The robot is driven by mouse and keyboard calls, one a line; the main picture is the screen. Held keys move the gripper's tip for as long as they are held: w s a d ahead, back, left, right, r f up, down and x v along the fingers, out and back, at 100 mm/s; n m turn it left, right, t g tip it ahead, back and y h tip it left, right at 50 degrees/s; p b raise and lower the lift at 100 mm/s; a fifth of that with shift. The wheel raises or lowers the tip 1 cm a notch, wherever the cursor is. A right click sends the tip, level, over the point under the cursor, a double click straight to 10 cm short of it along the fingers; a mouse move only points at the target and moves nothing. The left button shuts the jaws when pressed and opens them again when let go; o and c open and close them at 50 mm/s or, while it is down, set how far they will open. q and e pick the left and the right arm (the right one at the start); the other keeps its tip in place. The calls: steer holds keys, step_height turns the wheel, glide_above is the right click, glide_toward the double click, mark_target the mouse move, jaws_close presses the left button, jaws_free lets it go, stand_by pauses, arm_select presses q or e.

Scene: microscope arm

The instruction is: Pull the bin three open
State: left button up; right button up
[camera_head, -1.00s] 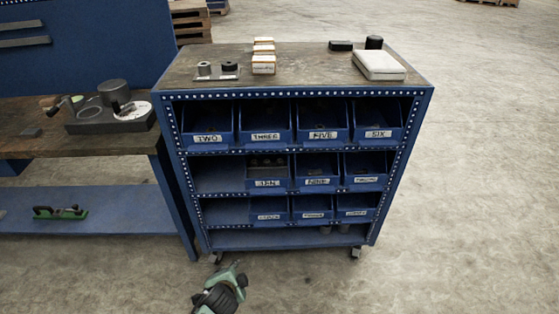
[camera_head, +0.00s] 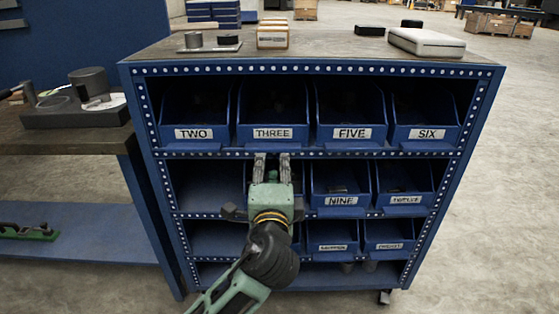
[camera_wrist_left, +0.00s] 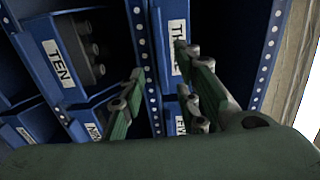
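Bin three (camera_head: 272,108) is a blue bin labelled THREE on the top shelf of the blue rack, between bins two and five. It sits in the rack, with its front near the shelf edge. My left gripper (camera_head: 271,157) is just below its label, with two separate fingers pointing at the bin's lower front. In the left wrist view, part of bin three (camera_wrist_left: 175,12) and its label show beyond the fingertips. My left gripper (camera_wrist_left: 158,64) is open there, with nothing held between the fingers. Whether a finger touches the bin is unclear. My right gripper is not seen.
Bin two (camera_head: 194,108), bin five (camera_head: 350,108) and bin six (camera_head: 424,110) share the top shelf. Bin ten (camera_wrist_left: 60,58) sits below, mostly hidden by my gripper in the head view. The rack's dotted shelf strip (camera_head: 340,153) runs close by the fingers. A workbench (camera_head: 60,143) stands left.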

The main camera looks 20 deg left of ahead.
mark_target(273, 151)
arm_select(q)
steer(key=x, duration=0.7)
steer(key=shift+w+a+b, duration=0.1)
steer(key=shift+w+b, duration=0.15)
steer(key=shift+b, duration=0.15)
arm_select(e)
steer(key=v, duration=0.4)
arm_select(q)
steer(key=shift+c, duration=0.6)
jaws_close()
